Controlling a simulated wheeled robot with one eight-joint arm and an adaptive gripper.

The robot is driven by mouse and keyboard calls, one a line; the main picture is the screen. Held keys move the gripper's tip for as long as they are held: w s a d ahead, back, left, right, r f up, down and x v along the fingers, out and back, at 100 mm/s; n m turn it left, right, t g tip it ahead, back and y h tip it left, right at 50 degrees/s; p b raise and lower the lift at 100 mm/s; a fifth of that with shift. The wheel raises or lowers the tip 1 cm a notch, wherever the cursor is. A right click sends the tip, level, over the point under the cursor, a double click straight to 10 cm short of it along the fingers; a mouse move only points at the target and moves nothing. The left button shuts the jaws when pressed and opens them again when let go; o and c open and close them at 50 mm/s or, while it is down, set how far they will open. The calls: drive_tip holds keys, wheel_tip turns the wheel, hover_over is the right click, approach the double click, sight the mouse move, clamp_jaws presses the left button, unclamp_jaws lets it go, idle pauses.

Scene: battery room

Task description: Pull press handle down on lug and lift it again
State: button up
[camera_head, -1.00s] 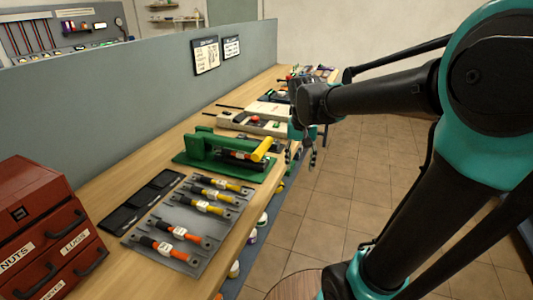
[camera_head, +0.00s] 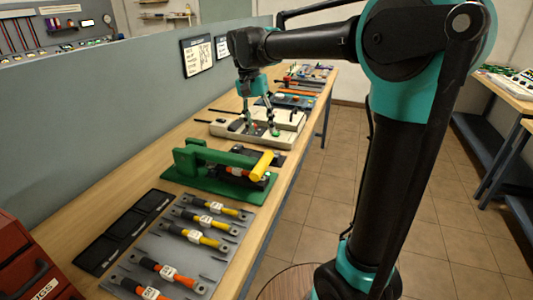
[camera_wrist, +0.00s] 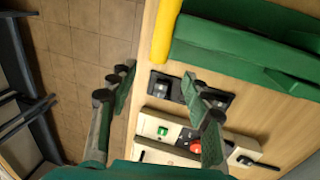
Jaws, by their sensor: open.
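The green press (camera_head: 190,160) stands on the bench on a green base, its yellow handle (camera_head: 258,166) sticking out toward the aisle edge. A cable end with a red and white part (camera_head: 236,172) lies in the press; its lug is hard to make out. My gripper (camera_head: 260,132) is open and empty, pointing down beyond the press, above the cream device. In the wrist view, my gripper's spread fingers (camera_wrist: 158,80) have nothing between them. The yellow handle (camera_wrist: 165,32) and green press (camera_wrist: 235,48) show at the top there, apart from the fingers.
The cream device (camera_head: 287,122) with red and green buttons sits beyond the press. A dark tray (camera_wrist: 190,92) lies between them. A grey plate (camera_head: 180,255) with several cables, black mats (camera_head: 122,232) and a red drawer cabinet (camera_head: 25,265) are nearer. A partition (camera_head: 110,110) borders the bench.

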sight(267, 153)
drive_tip(key=f, duration=0.3)
drive_tip(key=d+f, duration=0.1)
drive_tip(key=f, duration=0.2)
drive_tip(key=d+f, duration=0.1)
drive_tip(key=f, duration=0.3)
drive_tip(key=shift+s, duration=0.35)
drive_tip(key=shift+c, duration=0.5)
clamp_jaws()
